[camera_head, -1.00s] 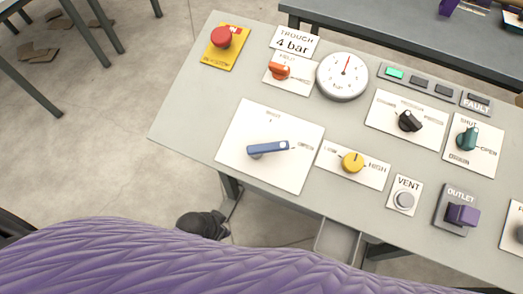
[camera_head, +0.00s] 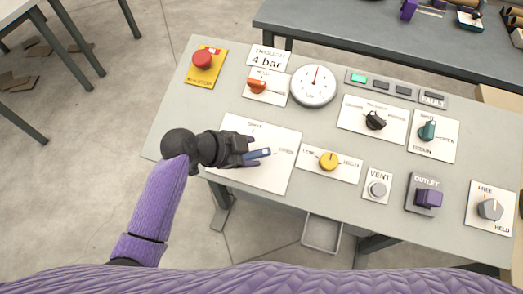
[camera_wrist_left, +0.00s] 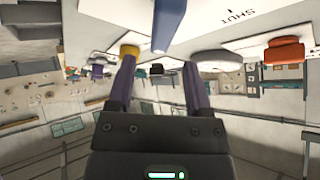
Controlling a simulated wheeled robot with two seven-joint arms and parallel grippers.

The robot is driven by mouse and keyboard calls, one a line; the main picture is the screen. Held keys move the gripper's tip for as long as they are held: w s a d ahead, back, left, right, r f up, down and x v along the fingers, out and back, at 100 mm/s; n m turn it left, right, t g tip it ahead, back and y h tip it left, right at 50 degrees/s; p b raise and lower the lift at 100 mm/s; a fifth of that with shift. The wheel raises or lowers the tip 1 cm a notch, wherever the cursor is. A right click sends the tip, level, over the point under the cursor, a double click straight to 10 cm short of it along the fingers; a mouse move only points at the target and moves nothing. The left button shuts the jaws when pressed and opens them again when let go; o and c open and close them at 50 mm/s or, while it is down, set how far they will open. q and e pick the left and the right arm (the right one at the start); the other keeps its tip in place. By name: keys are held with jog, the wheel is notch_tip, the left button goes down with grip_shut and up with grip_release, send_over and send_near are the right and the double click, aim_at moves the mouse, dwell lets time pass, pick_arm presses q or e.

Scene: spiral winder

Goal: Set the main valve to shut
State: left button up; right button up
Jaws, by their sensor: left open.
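The main valve's blue lever (camera_head: 262,154) is on a white plate (camera_head: 268,178) at the panel's left front, and its free end points right toward the OPEN mark. My left gripper (camera_head: 256,157) is over the plate at the lever, coming from the left, and hides the lever's pivot end. In the left wrist view the two fingers (camera_wrist_left: 160,72) are apart, with the blue lever (camera_wrist_left: 168,22) showing between their lines near the top. I cannot tell whether either finger touches it. The SHUT mark is on the plate in that view. My right gripper is not in view.
A yellow knob (camera_head: 329,160) is just right of the lever plate. An orange handle (camera_head: 257,86), a round gauge (camera_head: 313,86) and a red stop button (camera_head: 202,59) are behind it. Black and teal knobs, a VENT button (camera_head: 377,189) and a purple OUTLET part (camera_head: 428,198) are farther right.

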aim_at(261, 152)
pick_arm(q)
jog(key=b+x, duration=0.1)
jog(key=x, duration=0.3)
jog(key=shift+d+f, duration=0.1)
jog(key=shift+f, duration=0.05)
jog(key=shift+c, duration=0.3)
grip_shut()
dwell(1.0)
